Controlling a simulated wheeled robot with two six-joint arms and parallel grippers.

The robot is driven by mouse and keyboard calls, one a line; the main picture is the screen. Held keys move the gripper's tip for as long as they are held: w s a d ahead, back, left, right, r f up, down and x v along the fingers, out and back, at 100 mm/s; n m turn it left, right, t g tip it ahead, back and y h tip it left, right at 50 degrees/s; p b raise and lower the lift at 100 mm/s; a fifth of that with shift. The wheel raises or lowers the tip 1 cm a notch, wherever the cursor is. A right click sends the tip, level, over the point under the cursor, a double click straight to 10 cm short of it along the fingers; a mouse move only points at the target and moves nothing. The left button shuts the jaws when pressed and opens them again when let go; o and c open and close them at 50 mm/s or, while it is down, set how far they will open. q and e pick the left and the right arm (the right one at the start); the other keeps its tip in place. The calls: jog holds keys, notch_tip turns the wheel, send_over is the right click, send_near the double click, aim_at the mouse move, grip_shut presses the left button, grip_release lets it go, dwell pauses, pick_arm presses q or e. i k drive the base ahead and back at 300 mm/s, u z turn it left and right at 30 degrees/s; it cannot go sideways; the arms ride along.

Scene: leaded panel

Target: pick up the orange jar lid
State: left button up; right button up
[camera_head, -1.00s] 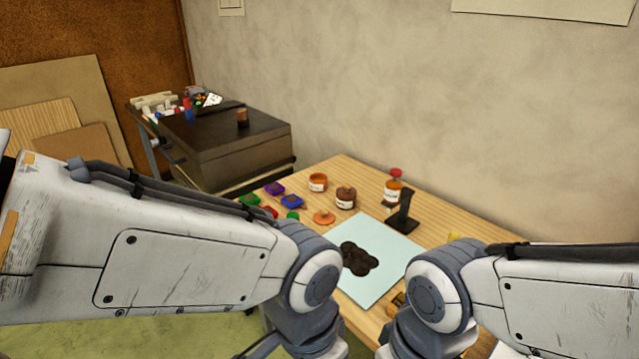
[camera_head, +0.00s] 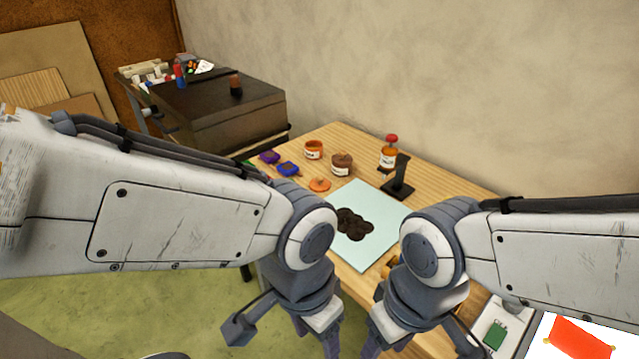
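The orange jar lid (camera_head: 319,184) lies on the wooden table, left of the pale blue sheet and in front of the jars. An open orange jar (camera_head: 313,150) stands behind it. My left gripper (camera_head: 318,345) points down at the bottom of the view, in front of the table and well away from the lid. My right gripper (camera_head: 385,345) is at the bottom too, to the right of the left one. The fingertips of both are cut off by the frame's lower edge, so their opening does not show.
A brown jar (camera_head: 341,165), a red-topped bottle (camera_head: 389,152) and a black stand (camera_head: 399,178) stand near the lid. A dark flower-like shape lies on the pale blue sheet (camera_head: 372,200). Blue and purple pieces (camera_head: 287,169) lie to the left. A white surface with a red sheet (camera_head: 578,340) is at lower right.

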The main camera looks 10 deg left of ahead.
aim_at(320, 184)
jog(key=u, duration=1.45)
jog(key=i, duration=1.75)
jog(key=z, duration=3.15)
